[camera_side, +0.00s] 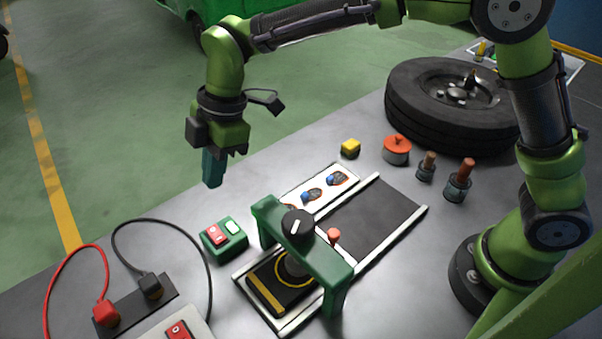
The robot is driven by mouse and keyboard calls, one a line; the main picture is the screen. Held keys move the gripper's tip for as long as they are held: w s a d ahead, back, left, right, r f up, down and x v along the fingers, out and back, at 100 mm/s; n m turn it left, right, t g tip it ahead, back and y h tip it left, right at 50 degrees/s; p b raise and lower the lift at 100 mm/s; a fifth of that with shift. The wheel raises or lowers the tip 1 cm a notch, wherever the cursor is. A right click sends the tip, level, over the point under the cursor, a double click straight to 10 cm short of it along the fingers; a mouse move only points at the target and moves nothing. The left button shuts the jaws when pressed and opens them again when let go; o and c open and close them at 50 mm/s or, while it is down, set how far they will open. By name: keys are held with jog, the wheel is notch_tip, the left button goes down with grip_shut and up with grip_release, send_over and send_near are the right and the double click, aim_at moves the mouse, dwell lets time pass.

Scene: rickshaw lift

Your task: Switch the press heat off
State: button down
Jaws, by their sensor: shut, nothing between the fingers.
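The press (335,275) is a green bridge frame standing over a dark bed with light rails. A black knob (298,225) with a white pointer mark sits on top of the bridge. A small green switch box (237,244) with a red button and a white button stands just left of the press. Which of these controls the heat I cannot tell. My gripper (212,182) points down with its teal fingers together and empty. It hangs in the air, above and left of the press in the picture, and touches nothing.
A white panel (345,186) with blue-tipped parts lies behind the press. A socket strip (128,312) with red and black plugs and looping cables lies at front left.

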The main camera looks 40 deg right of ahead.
send_over(212, 229)
jog(key=f, duration=0.9)
jog(key=shift+s+d+f, duration=0.35)
jog(key=shift+w+f, duration=0.15)
jog(key=shift+f, duration=0.55)
jog(key=shift+w+f+g, duration=0.25)
jog(key=shift+f+g, duration=0.2)
jog(key=shift+g, duration=0.05)
jog(key=shift+s+r, duration=0.1)
jog(key=shift+s, duration=0.05)
jog(key=shift+s+r, duration=0.1)
jog(key=shift+s, duration=0.65)
